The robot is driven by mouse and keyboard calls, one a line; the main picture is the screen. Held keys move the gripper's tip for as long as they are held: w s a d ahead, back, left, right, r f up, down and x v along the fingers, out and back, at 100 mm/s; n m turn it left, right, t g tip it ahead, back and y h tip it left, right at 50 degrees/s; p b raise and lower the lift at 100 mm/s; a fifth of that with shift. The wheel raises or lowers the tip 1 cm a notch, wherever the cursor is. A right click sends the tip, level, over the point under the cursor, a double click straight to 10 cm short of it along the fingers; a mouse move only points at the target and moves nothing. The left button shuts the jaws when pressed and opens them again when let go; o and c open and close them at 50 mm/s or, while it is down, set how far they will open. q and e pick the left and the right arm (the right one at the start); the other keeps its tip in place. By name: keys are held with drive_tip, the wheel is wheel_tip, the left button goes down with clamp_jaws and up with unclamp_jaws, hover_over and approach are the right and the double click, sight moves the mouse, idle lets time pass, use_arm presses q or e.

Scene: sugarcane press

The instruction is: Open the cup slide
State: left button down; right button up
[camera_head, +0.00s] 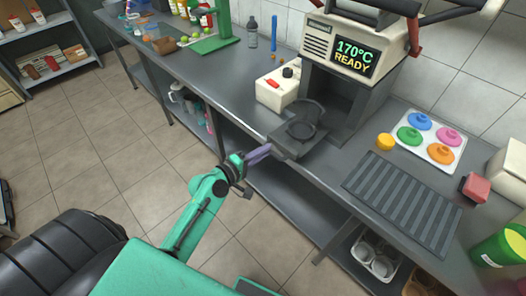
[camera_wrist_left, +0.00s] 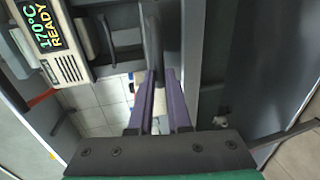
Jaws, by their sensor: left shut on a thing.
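The cup slide (camera_head: 286,147) is a dark grey tray sticking out from the front of the press machine (camera_head: 318,42), whose display reads 170°C READY. A dark round cup ring (camera_head: 302,130) sits on it. My left gripper (camera_head: 266,150) reaches the slide's front edge with its purple fingers. In the left wrist view, the fingers (camera_wrist_left: 161,78) are closed on a dark upright bar (camera_wrist_left: 153,45) of the slide; where they touch is partly hidden. My right gripper is not in view.
A white box with a red switch (camera_head: 277,88) stands left of the slide. A ridged dark mat (camera_head: 402,200) and a white tray with coloured lids (camera_head: 428,135) lie to the right. Lower shelves run under the grey counter (camera_head: 200,70). The floor in front is clear.

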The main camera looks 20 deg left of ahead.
use_arm(q)
drive_tip(key=c, duration=0.9)
unclamp_jaws()
drive_tip(key=shift+o, duration=0.2)
drive_tip(key=b+v, duration=0.1)
drive_tip(key=v, duration=1.3)
drive_tip(key=shift+s+b, duration=0.25)
drive_tip(key=shift+b, duration=0.15)
drive_tip(key=shift+a, duration=0.1)
